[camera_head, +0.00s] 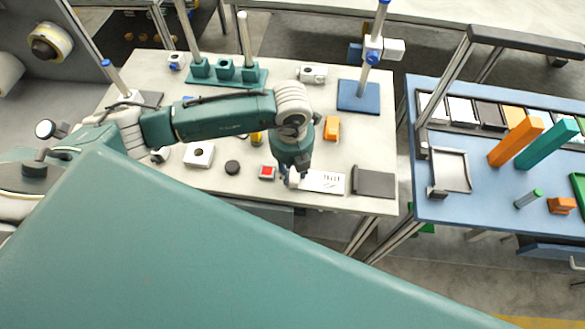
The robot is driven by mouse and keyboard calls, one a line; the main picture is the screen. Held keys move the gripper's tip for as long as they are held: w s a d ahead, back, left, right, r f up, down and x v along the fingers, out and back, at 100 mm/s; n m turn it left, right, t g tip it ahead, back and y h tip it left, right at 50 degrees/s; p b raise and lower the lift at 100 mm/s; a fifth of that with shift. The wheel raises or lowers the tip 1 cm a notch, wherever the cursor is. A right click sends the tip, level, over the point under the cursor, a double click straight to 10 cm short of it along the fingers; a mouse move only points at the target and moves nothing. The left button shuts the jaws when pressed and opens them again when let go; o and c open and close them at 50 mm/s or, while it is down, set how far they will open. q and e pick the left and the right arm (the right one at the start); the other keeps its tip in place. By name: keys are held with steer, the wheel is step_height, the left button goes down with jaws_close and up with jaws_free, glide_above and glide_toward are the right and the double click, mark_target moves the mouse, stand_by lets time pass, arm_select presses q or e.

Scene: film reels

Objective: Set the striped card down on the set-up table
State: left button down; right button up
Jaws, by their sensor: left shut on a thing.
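The striped card (325,182) is white with dark marks near its right end. It lies flat over, or very close above, the front part of the white-topped table (225,178); I cannot tell if it touches the top. My left gripper (292,180) points down at the card's left end and is shut on it. The fingertips are small and partly hidden by the wrist. The picture does not tell which table is the set-up table. My right gripper is not in view.
A dark grey plate (375,183) lies right of the card. A red button box (267,172), a black puck (232,167) and an orange block (332,128) are nearby. A blue table (455,207) with several upright blocks and a tray stands at right, across a gap.

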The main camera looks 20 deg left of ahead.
arm_select(q)
steer(key=c, duration=1.3)
jaws_free()
steer(key=shift+f, duration=0.1)
steer(key=shift+o, duration=0.2)
steer(key=shift+r, duration=0.4)
step_height(320, 180, up, 12)
steer(key=b, duration=0.3)
steer(key=shift+s+f, duration=0.2)
steer(key=shift+f, duration=0.05)
